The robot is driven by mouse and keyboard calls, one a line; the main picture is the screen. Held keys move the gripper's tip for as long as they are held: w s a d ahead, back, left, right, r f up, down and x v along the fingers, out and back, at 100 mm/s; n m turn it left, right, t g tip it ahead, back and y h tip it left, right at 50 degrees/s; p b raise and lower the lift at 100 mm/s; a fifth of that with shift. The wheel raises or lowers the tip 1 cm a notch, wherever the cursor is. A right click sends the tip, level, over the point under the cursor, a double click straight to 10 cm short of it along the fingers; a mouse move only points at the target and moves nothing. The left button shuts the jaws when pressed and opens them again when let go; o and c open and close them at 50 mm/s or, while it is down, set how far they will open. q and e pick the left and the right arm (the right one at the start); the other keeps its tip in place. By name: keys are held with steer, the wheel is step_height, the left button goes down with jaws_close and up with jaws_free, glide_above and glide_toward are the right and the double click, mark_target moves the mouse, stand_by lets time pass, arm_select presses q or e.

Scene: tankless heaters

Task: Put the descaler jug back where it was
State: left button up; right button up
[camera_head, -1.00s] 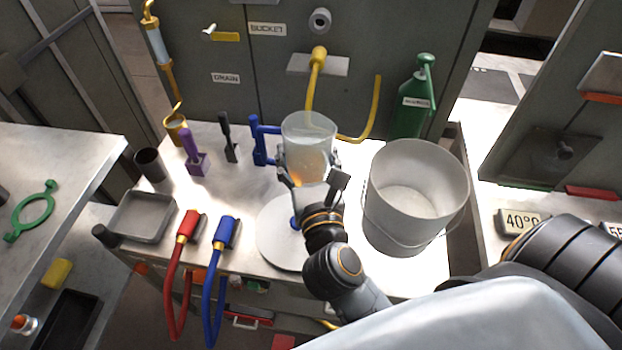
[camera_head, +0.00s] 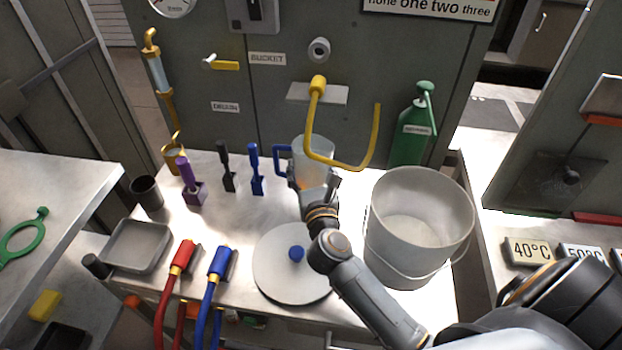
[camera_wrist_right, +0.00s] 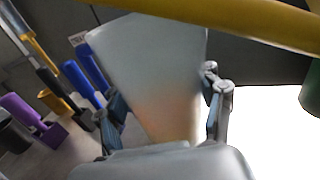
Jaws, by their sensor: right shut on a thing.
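The clear jug (camera_head: 312,150) with a blue handle (camera_head: 282,163) holds a slightly orange liquid. It is near the wall panel, partly behind the yellow hose (camera_head: 340,162). My right gripper (camera_head: 314,182) is shut on the jug from the front. In the right wrist view the jug (camera_wrist_right: 155,70) stands between the two fingers (camera_wrist_right: 165,118), and the yellow hose crosses in front of its top. I cannot tell whether its base touches the counter. A round white disc (camera_head: 285,278) with a blue knob lies in front. My left gripper is not in view.
A large white bucket (camera_head: 415,235) stands right of my right arm. A green bottle (camera_head: 410,140) is behind it. Purple (camera_head: 190,185), black (camera_head: 226,170) and blue (camera_head: 256,172) upright tools stand left of the jug. Red (camera_head: 178,265) and blue (camera_head: 218,270) hoses hang at the front edge.

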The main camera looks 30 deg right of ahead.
steer(key=shift+w+d+f, duration=0.25)
steer(key=shift+w+f, duration=0.1)
steer(key=shift+f, duration=0.1)
steer(key=shift+w+f+b, duration=0.15)
steer(key=shift+f+b, duration=0.55)
steer(key=shift+f, duration=1)
steer(key=shift+f, duration=0.2)
steer(key=o, duration=1.5)
steer(key=shift+r, duration=0.15)
